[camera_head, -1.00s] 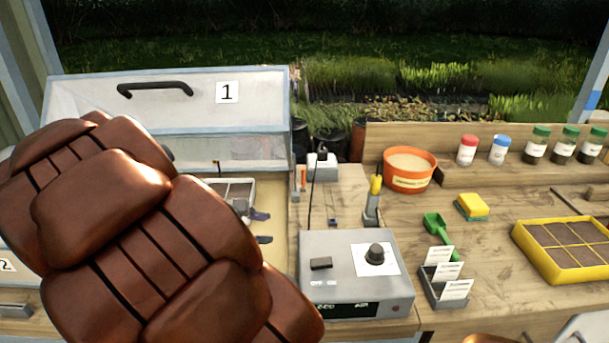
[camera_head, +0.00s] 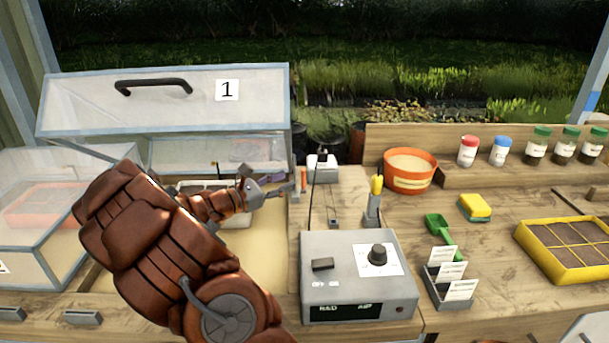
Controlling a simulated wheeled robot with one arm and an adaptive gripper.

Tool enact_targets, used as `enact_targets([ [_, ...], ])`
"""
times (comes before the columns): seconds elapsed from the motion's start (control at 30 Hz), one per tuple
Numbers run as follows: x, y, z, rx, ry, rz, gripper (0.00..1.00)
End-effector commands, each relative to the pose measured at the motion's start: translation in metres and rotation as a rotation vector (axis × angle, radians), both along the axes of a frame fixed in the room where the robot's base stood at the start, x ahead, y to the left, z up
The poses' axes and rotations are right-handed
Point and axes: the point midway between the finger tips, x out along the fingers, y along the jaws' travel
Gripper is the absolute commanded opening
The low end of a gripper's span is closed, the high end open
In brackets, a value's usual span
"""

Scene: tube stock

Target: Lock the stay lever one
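The clear box marked 1 has its grey-framed lid (camera_head: 150,100) raised, with a black handle and a number 1 label on it. A small orange upright piece (camera_head: 303,180) stands at the box's right side; it may be the stay lever, but it is too small to tell its state. My gripper (camera_head: 288,183) is in front of the box's open right part, its fingers pointing right towards the orange piece. The fingers look slightly apart, with nothing seen between them. Whether a fingertip touches the orange piece cannot be told. My arm hides part of the box's front.
A grey control box (camera_head: 345,280) with a knob stands right of my arm. A socket block (camera_head: 321,163) with a cable is behind it. An orange pot (camera_head: 409,172) and a yellow-handled tool (camera_head: 374,200) stand further right. A second clear box (camera_head: 40,210) is at left.

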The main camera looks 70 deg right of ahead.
Motion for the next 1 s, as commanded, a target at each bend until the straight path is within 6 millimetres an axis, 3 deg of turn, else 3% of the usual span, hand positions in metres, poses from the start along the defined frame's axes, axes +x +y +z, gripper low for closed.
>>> enact_targets([
  [0.5,-0.033,-0.053,0.001,0.001,-0.003,-0.003,0.39],
  [1.0,-0.039,-0.063,0.0,0.001,-0.003,-0.002,0.38],
])
